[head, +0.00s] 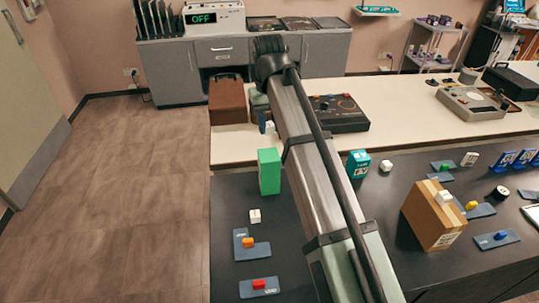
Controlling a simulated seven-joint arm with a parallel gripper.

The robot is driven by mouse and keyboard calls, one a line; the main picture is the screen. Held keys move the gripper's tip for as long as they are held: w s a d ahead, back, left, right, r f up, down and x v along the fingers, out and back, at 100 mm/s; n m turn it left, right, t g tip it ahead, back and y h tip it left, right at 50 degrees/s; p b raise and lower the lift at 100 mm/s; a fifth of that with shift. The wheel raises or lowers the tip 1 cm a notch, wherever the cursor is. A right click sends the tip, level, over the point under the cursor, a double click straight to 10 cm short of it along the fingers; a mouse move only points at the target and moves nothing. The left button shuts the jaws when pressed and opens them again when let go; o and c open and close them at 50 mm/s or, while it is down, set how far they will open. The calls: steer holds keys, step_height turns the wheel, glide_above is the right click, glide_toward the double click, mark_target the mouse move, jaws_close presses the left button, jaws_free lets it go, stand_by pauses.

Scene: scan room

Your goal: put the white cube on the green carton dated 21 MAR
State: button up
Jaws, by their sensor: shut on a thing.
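My gripper (263,121) is partly hidden behind my arm, over the near part of the cream bench. It looks shut on a small white cube (270,128), only partly visible. A tall green carton (269,172) stands upright on the dark table, nearer to the camera than the gripper and apart from it. No date can be read on it. A teal-green carton (358,164) with pale markings stands right of my arm; its print is too small to read. Other white cubes lie on the dark table, one at left (255,216) and one beside the teal carton (387,166).
A brown box (431,218) with a white block on top stands at right. Blue trays with orange (241,250) and red (246,293) pieces lie at front left. A brown case (227,103) and a black console (338,122) stand on the bench (400,120).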

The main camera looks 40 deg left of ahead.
mark_target(269, 124)
steer(key=shift+w+a+r+m, duration=0.2)
steer(key=shift+a+r, duration=0.1)
steer(key=shift+r, duration=0.25)
steer(key=shift+w+a+r+m, duration=0.2)
steer(key=shift+a+r, duration=0.05)
steer(key=shift+r, duration=0.25)
steer(key=shift+s+d+f+m, duration=0.2)
steer(key=shift+s+d+m, duration=0.2)
steer(key=shift+d+m, duration=0.2)
steer(key=shift+a+f, duration=0.1)
steer(key=shift+f, duration=4.85)
steer(key=shift+f, duration=0.1)
steer(key=o, duration=1)
step_height(269, 124, up, 12)
steer(key=shift+r, duration=0.1)
